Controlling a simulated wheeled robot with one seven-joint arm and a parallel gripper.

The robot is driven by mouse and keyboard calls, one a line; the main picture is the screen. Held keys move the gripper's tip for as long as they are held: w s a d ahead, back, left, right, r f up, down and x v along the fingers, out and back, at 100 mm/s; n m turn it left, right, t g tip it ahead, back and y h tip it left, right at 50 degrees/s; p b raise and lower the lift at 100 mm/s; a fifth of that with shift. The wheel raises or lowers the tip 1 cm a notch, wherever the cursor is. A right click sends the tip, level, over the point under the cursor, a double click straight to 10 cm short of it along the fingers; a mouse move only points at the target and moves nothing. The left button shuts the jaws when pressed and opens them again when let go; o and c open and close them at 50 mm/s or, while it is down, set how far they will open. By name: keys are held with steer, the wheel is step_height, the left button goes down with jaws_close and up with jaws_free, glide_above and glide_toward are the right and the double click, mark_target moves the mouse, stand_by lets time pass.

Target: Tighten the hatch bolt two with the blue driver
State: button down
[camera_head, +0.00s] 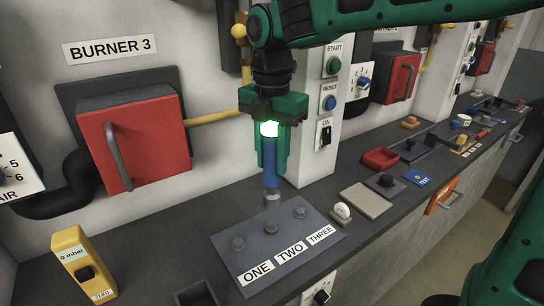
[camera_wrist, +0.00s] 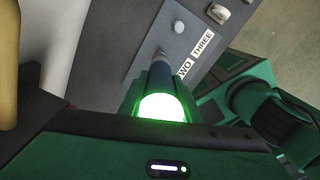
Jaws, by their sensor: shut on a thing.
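My gripper (camera_head: 272,160) points down and is shut on the blue driver (camera_head: 271,178), which is upright with a grey socket end at the bottom. A bright green glow shows at its top. The dark hatch plate (camera_head: 254,262) lies below on the counter, with bolt one (camera_head: 238,243), bolt two (camera_head: 270,227) and bolt three (camera_head: 299,212) beside their labels. The driver's socket appears just above bolt two, with a gap in the head view. In the wrist view the driver (camera_wrist: 161,69) hides bolt two; one other bolt (camera_wrist: 179,27) shows.
A red burner door (camera_head: 135,140) with a handle is on the wall at left. A yellow gauge (camera_head: 84,262) stands at the front left. A white knob (camera_head: 341,213), a grey pad (camera_head: 368,200) and a red tray (camera_head: 380,160) lie to the right. A switch column (camera_head: 318,150) rises behind.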

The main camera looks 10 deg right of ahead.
mark_target(271, 190)
steer(key=shift+a, duration=0.15)
steer(key=shift+s+f, duration=0.1)
steer(key=shift+f, duration=2.75)
steer(key=shift+s+f, duration=0.15)
steer(key=shift+f, duration=1.25)
stand_by(0.7)
steer(key=shift+r, duration=3.55)
